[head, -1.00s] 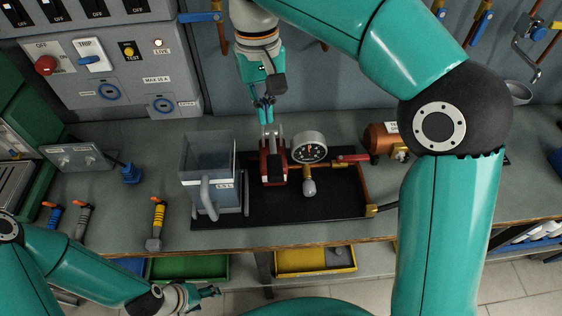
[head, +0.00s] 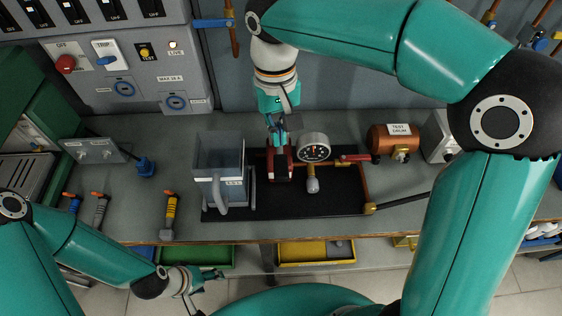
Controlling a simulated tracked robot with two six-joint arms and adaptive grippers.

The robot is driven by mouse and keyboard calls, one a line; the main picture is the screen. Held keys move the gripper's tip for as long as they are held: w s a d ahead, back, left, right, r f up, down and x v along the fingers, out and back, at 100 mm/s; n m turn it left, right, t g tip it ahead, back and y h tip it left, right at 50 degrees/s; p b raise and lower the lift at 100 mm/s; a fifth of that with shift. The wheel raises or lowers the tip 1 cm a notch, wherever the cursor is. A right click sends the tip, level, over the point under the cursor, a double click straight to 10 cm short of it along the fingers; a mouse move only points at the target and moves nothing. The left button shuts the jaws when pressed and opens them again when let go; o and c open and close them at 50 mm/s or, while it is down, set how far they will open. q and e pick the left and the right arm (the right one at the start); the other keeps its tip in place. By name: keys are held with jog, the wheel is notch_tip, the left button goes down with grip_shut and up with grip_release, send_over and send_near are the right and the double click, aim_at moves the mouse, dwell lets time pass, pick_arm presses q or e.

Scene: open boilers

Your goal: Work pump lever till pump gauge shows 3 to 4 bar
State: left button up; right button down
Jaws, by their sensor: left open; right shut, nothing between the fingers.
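My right gripper (head: 277,132) points down just behind and above the pump's top, shut and apparently empty. My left gripper (head: 208,278) is open and empty, low in front of the bench edge.
A copper test drum (head: 392,138) lies right, joined by a pipe. A switch panel (head: 120,70) stands behind. Bench left of the jug is partly clear.

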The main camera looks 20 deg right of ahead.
aim_at(280, 164)
jog(key=shift+f, duration=0.1)
jog(key=f+b, duration=0.6)
jog(key=shift+s+f, duration=0.35)
jog(key=shift+f, duration=0.05)
dwell(0.3)
